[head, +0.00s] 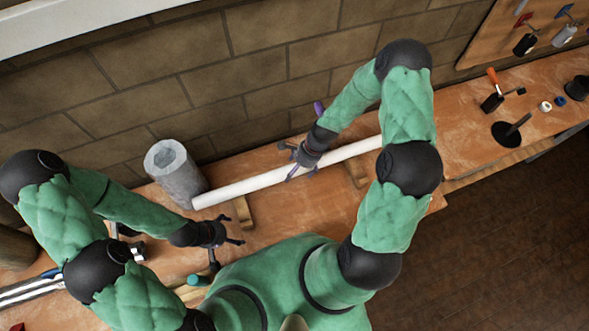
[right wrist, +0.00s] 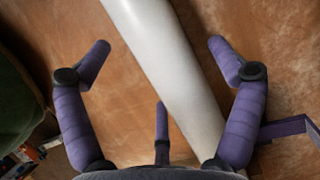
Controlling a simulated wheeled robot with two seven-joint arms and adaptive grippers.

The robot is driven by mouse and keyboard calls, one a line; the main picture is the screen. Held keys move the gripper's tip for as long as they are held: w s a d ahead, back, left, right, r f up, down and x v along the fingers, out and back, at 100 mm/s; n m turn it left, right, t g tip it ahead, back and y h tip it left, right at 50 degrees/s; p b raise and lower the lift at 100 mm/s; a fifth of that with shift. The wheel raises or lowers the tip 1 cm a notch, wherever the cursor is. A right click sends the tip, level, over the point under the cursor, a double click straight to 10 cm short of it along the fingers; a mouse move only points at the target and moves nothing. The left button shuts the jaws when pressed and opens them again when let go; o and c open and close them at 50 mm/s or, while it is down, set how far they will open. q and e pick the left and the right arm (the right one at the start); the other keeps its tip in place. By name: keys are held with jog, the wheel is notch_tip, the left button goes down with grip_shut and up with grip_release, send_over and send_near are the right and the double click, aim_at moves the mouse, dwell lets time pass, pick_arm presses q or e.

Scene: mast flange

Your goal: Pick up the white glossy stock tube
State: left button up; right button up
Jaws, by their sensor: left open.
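The white glossy stock tube (head: 250,184) lies across two wooden rests on the bench, slanting up to the right in the head view. My right gripper (head: 297,165) is over the middle of the tube. In the right wrist view, the tube (right wrist: 165,60) runs diagonally between the spread purple fingers of the right gripper (right wrist: 160,46), with a gap beside each fingertip; it is open. My left gripper (head: 232,240) is open and empty, in front of the tube's left part and apart from it. My right arm hides part of the tube's right end.
A grey faceted cylinder (head: 177,175) stands by the tube's left end. Wooden rests (head: 243,212) and (head: 357,172) bear the tube. A brick wall (head: 250,80) rises behind the bench. Tools and a dark round base (head: 507,134) are at the right.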

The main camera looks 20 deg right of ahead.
jog(key=c, duration=1.5)
jog(key=shift+o, duration=0.2)
